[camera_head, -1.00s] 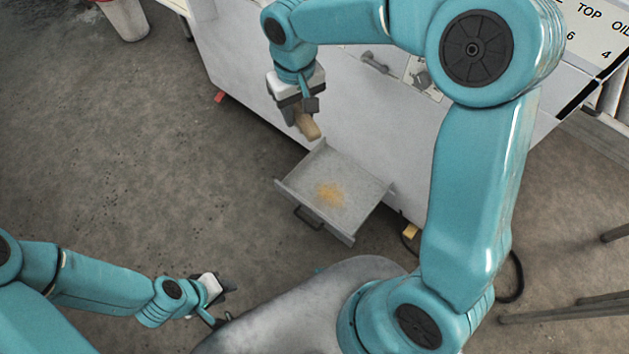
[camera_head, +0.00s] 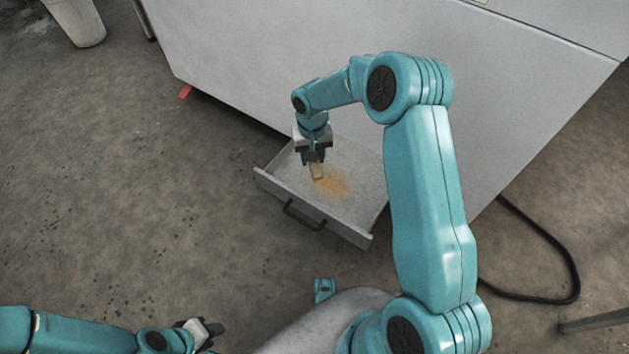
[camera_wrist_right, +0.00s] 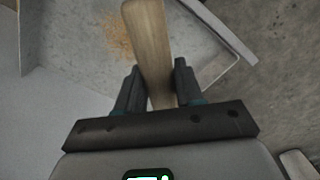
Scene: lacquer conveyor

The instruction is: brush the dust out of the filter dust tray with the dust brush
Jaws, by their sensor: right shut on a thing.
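The filter dust tray (camera_head: 262,180) is a grey open drawer pulled out from the pale machine, with a dark handle on its front. A patch of orange-tan dust (camera_head: 334,184) lies on its floor. My right gripper (camera_head: 314,158) is shut on the dust brush (camera_head: 317,173), low over the tray beside the dust. The brush's wooden handle (camera_wrist_right: 149,40) shows between the fingers (camera_wrist_right: 158,78) in the right wrist view; its bristles are hidden. My left gripper (camera_head: 212,334) is open and empty at the bottom of the head view, away from the tray.
The pale machine (camera_head: 250,70) stands behind the tray. A black cable (camera_head: 560,250) lies on the floor at right, near a metal leg (camera_head: 595,321). A pale bin (camera_head: 76,22) stands at top left. The floor left of the tray is clear.

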